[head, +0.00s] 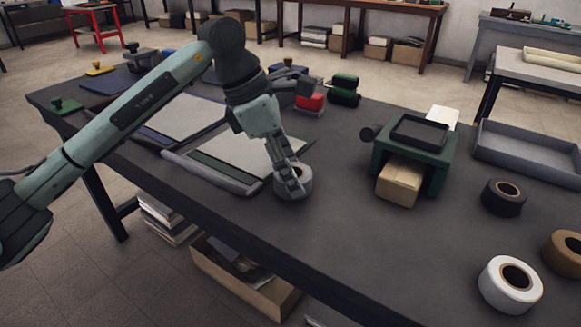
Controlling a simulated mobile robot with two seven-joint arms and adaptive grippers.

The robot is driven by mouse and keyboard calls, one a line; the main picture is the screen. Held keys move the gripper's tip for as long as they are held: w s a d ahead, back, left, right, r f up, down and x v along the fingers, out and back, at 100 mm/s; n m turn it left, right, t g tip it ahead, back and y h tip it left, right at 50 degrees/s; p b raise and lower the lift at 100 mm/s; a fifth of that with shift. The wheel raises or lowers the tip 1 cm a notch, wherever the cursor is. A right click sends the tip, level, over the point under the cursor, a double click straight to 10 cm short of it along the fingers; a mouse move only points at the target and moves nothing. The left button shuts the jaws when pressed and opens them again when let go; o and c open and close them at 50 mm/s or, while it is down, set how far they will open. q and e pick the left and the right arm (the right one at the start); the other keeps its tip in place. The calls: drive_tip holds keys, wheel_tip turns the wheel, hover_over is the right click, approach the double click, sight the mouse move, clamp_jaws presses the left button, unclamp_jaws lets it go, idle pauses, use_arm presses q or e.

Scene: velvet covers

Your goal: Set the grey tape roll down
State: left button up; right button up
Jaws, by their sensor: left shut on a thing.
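The grey tape roll (306,178) is at the middle of the dark table (290,225), beside the right end of a framed pad. My left gripper (291,188) points down over the roll and is shut on it. The fingers hide the roll's left part. The roll looks at or very close to the table top; I cannot tell whether it touches. My right gripper is not in view.
A green press (440,160) with a wooden block (399,181) stands to the right. Black (503,197), white (510,284) and brown (564,252) tape rolls lie farther right, near a grey tray (528,165). The table between gripper and press is clear.

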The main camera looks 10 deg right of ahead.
use_arm(q)
drive_tip(key=shift+f, duration=0.2)
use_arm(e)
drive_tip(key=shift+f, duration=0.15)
use_arm(q)
drive_tip(key=shift+f, duration=0.15)
drive_tip(key=o, duration=1.2)
drive_tip(key=shift+c, duration=0.2)
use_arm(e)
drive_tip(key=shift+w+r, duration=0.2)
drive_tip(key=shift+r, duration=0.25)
